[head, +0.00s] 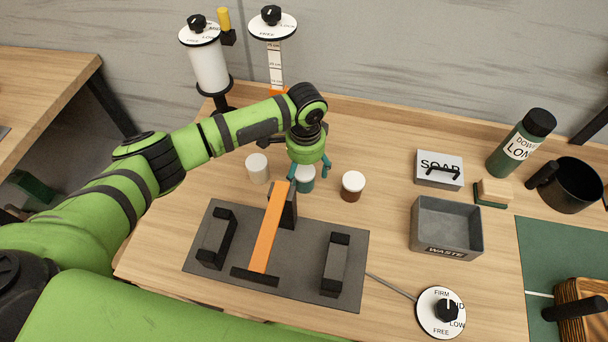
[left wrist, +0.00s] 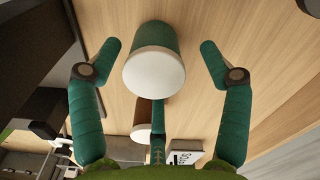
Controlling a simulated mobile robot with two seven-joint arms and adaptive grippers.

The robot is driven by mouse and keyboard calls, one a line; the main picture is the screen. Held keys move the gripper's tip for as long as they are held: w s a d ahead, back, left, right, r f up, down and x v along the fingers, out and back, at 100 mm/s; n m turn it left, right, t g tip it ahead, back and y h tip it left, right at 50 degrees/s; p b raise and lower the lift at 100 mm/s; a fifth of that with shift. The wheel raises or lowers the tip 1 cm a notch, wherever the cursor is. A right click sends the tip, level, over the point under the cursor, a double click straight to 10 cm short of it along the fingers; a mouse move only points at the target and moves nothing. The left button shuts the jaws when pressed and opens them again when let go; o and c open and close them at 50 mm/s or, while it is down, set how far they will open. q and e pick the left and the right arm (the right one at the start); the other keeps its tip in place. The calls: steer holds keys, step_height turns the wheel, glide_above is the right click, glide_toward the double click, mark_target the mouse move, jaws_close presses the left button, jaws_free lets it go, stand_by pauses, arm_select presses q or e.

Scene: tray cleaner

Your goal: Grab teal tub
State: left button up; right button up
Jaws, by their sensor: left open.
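The teal tub (head: 305,185) stands on the wooden table between a cream tub and a brown tub, both white-lidded. My left gripper (head: 308,172) is over it from behind and hides part of it. In the left wrist view the teal tub (left wrist: 152,35), with its white lid facing the camera, sits between the spread teal fingers of the left gripper (left wrist: 160,46). Gaps show on both sides of the tub, so the gripper is open and holds nothing. My right gripper is out of view.
The cream tub (head: 257,168) and the brown tub (head: 352,187) stand close on either side. In front is a dark mat (head: 300,300) with an orange bar (head: 267,230) and black brackets. A grey waste bin (head: 447,243) and soap box (head: 440,170) stand to the right.

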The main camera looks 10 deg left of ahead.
mark_target(305, 171)
arm_select(q)
steer(key=shift+s+f, duration=0.25)
steer(key=shift+f, duration=0.9)
steer(key=shift+w+f, duration=0.1)
steer(key=shift+f, duration=0.35)
steer(key=c, duration=1.3)
steer(key=shift+r, duration=0.1)
